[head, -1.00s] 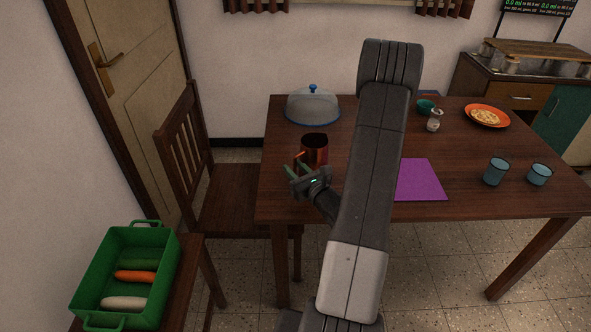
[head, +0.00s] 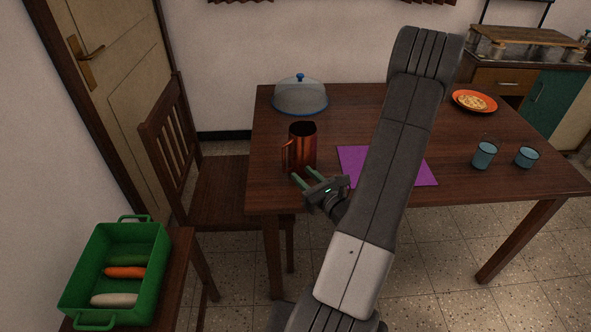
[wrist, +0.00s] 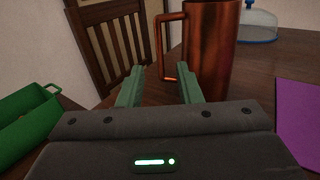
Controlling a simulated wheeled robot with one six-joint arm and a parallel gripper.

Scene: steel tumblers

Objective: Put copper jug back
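The copper jug (head: 303,146) stands upright on the wooden table (head: 356,121), near its left end, with its handle on the left side. In the wrist view the jug (wrist: 212,52) is just ahead, right of centre, and its handle (wrist: 160,48) lies beyond the fingertips, in line with the gap. My gripper (head: 302,174) is open and empty at the table's front left, just on the near side of the jug. Its two green fingers also show apart in the wrist view (wrist: 159,74). The jug appears clear of the fingers.
A purple mat (head: 358,159) lies right of the jug, partly behind my arm. A domed cover (head: 300,97) stands behind it. Blue cups (head: 484,156) and an orange plate (head: 474,101) are at the right. A chair (head: 171,140) and green crate (head: 150,250) are left.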

